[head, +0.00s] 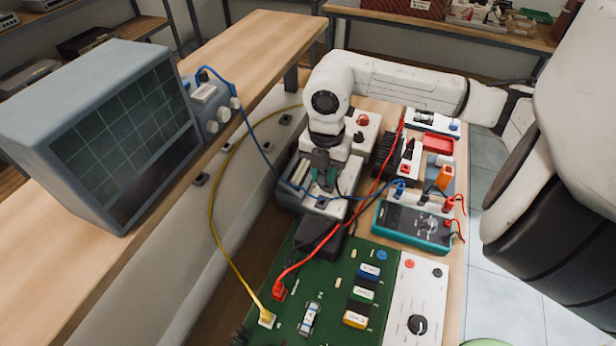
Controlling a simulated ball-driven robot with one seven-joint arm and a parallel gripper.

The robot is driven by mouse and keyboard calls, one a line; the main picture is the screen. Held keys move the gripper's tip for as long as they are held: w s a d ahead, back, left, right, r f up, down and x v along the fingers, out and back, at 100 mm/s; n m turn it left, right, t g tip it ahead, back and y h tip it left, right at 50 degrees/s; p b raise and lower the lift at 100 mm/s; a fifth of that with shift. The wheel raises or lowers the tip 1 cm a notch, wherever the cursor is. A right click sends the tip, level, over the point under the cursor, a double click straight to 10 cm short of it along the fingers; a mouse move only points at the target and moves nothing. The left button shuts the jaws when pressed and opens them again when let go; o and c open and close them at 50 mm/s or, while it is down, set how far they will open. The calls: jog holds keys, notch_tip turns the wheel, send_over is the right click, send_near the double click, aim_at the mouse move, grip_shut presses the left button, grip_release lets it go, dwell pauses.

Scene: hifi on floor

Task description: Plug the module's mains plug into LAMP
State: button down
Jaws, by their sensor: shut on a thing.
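My gripper (324,178) points down over a grey-white unit (334,207) in the middle of the bench. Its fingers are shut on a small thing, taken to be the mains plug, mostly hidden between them. I cannot tell whether the plug touches the unit below. A dark box (318,236) lies just in front of the unit, at the edge of the green board. I cannot read a LAMP label anywhere, so I cannot tell which socket is LAMP.
An oscilloscope (100,130) stands on the wooden shelf at left. A green circuit board (330,285) fills the front. A teal multimeter (412,225) is at right. Red (385,185), blue (262,150) and yellow (215,210) leads cross around the gripper.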

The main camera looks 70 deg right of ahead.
aim_at(323, 187)
jog(key=shift+f+b, duration=1.25)
jog(key=shift+f, duration=1.15)
jog(key=shift+f+b, duration=0.8)
jog(key=shift+b, duration=0.3)
dwell(0.9)
jog(key=shift+f+b, duration=0.2)
jog(key=shift+b, duration=0.7)
dwell(2.7)
